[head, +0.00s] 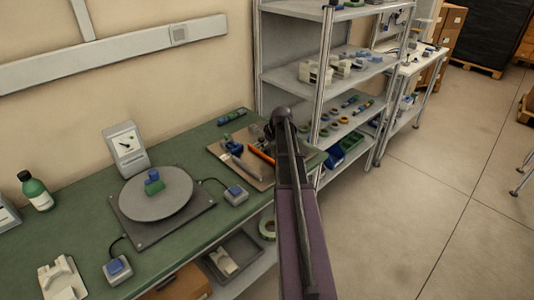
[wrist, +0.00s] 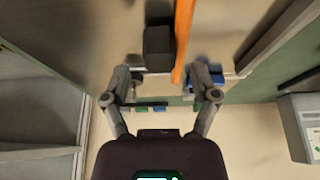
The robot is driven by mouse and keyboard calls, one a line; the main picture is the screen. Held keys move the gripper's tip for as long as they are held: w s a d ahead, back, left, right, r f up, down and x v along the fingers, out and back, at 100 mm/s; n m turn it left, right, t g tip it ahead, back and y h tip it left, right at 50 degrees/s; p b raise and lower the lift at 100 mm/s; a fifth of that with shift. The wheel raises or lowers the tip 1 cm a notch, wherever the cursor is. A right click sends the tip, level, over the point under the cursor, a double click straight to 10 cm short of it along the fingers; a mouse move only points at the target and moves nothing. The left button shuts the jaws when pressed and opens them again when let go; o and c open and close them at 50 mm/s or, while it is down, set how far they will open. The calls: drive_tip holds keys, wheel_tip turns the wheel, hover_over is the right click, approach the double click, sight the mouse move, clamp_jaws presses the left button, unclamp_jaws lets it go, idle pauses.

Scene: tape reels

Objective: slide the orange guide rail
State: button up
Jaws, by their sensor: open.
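The orange guide rail (head: 262,154) lies on a brown board (head: 216,150) at the right end of the green bench. In the wrist view the orange rail (wrist: 183,38) runs from the top edge down to between the fingertips, nearer the right finger. My gripper (wrist: 163,78) is open, with a finger on either side of the rail's lower end. I cannot tell whether either finger touches it. A dark block (wrist: 158,46) sits just left of the rail. In the head view my arm hides the right end of the rail and most of my gripper.
A round turntable (head: 155,195) with blue and green pieces stands left of the board. A blue thing (wrist: 205,80) shows behind the right finger. Metal shelves (head: 325,75) stand close right of the bench. Open floor lies further right.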

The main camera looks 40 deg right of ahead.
drive_tip(key=shift+b+x, duration=0.75)
drive_tip(key=shift+x, duration=0.35)
drive_tip(key=shift+c, duration=0.2)
